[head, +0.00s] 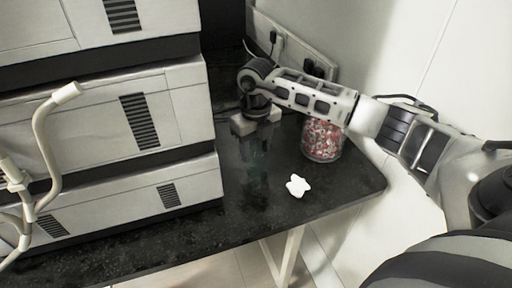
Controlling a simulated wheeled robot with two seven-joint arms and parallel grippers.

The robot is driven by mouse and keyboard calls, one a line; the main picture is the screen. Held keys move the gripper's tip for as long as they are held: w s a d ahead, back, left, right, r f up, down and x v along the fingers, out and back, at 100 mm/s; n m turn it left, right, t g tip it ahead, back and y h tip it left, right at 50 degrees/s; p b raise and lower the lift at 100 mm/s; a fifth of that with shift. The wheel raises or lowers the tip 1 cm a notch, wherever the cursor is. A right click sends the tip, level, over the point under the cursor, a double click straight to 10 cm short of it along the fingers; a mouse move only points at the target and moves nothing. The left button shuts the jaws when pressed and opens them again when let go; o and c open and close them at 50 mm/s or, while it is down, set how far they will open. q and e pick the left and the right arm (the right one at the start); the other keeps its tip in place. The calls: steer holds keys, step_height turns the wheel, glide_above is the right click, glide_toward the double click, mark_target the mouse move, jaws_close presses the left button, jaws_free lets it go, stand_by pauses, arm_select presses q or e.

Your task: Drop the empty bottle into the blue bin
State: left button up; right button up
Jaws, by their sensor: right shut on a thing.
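My right arm comes in from the right, and my right gripper (256,124) points down over the dark worktop beside the grey machine stack. It is shut on a clear, faintly teal bottle (255,154), which hangs below the fingers. The bottle is see-through and hard to make out against the black surface. I cannot tell whether its base touches the worktop. No blue bin shows in this view. My left gripper is not in view.
A jar of red and white pieces (322,138) stands under my right forearm. A white, irregular flat item (298,186) lies near the front edge of the black worktop (345,191). Stacked grey machines (165,125) fill the left; sockets (290,46) line the wall behind.

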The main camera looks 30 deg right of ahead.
steer(key=shift+f, duration=0.3)
steer(key=shift+f, duration=0.2)
steer(key=shift+f, duration=0.15)
steer(key=o, duration=1.1)
